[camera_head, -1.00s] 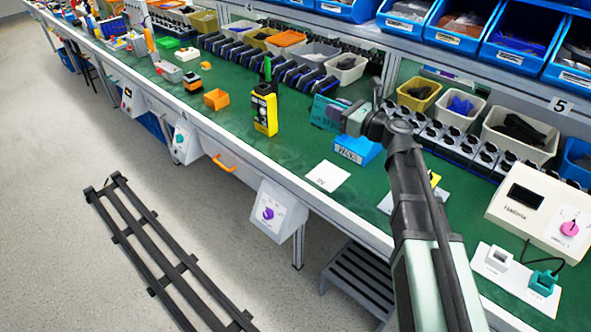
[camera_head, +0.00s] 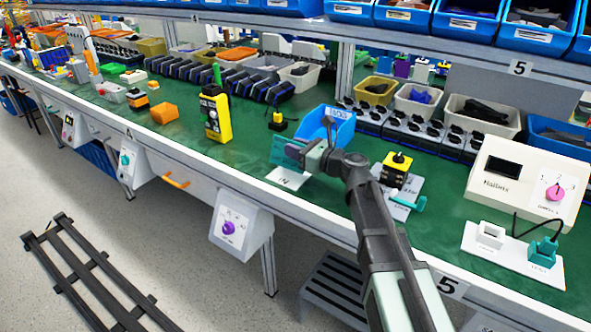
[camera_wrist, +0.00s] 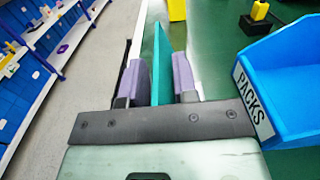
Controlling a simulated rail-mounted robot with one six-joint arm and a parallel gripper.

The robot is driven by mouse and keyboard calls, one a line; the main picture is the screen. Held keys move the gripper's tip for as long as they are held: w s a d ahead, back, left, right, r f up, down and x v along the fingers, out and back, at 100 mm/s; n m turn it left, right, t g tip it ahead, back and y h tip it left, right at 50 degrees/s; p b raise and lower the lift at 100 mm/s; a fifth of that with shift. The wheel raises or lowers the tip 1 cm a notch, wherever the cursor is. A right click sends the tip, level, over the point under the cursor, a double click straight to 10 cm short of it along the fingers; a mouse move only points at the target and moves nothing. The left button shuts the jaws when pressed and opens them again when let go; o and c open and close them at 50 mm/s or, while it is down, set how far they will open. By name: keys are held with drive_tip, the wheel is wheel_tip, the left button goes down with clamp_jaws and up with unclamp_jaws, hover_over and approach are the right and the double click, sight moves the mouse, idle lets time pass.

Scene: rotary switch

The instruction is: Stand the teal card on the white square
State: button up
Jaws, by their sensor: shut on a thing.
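The teal card (camera_head: 284,151) is upright in my gripper (camera_head: 300,154). It stands on edge between the two fingers in the wrist view (camera_wrist: 161,62), where the gripper also shows (camera_wrist: 158,80). The white square (camera_head: 287,178) lies on the green bench near its front edge. In the head view the card is just above or at the back of the square. I cannot tell whether its lower edge touches. The blue PACKS bin (camera_head: 341,131) is behind and right of my gripper, and at the right of the wrist view (camera_wrist: 290,70).
A yellow and black device (camera_head: 215,115) stands left of the card. A yellow switch block (camera_head: 396,168) on a white plate is to the right. A cream instrument (camera_head: 525,180) stands farther right. The bench's front edge is close to the white square.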

wheel_tip(320, 180, down, 4)
drive_tip(key=b, duration=0.3)
drive_tip(key=shift+f, duration=0.1)
drive_tip(key=shift+r, duration=0.25)
drive_tip(key=shift+f, duration=0.15)
drive_tip(key=o, duration=0.9)
drive_tip(key=shift+s+d+r, duration=0.15)
drive_tip(key=shift+d+r, duration=0.05)
drive_tip(key=v, duration=1.1)
drive_tip(key=shift+s+d, duration=0.1)
drive_tip(key=shift+d, duration=0.2)
